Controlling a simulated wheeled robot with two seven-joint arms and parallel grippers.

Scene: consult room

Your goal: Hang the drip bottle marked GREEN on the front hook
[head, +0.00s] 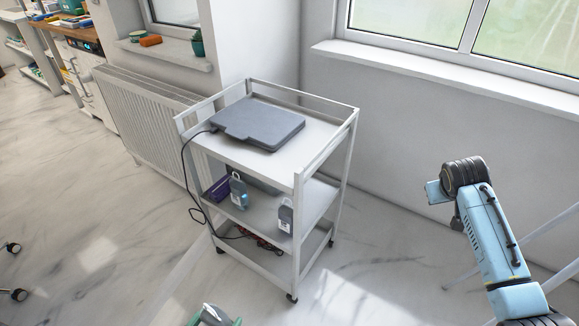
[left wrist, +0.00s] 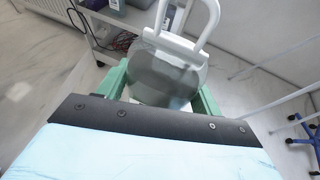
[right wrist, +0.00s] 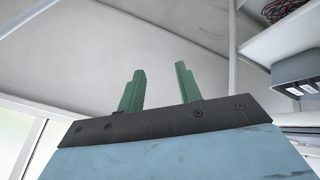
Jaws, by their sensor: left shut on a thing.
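My left gripper (head: 212,315) shows at the bottom edge of the head view, with only its green fingers and part of a pale thing in sight. In the left wrist view the green fingers (left wrist: 160,92) are shut on a clear greyish bottle (left wrist: 165,78) with a white cap and a white hanging loop (left wrist: 195,22). No colour mark can be read on it. My right gripper (right wrist: 157,88) shows in the right wrist view with its fingers apart and nothing between them. The front hook cannot be made out.
A white trolley (head: 301,195) carries a flat grey device (head: 262,122). Its middle shelf holds a bottle (head: 238,190), another bottle (head: 285,217) and a purple box (head: 218,190). Thin white poles (left wrist: 268,65) and a blue caster base (left wrist: 303,140) stand at right. Floor in front of the trolley is clear.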

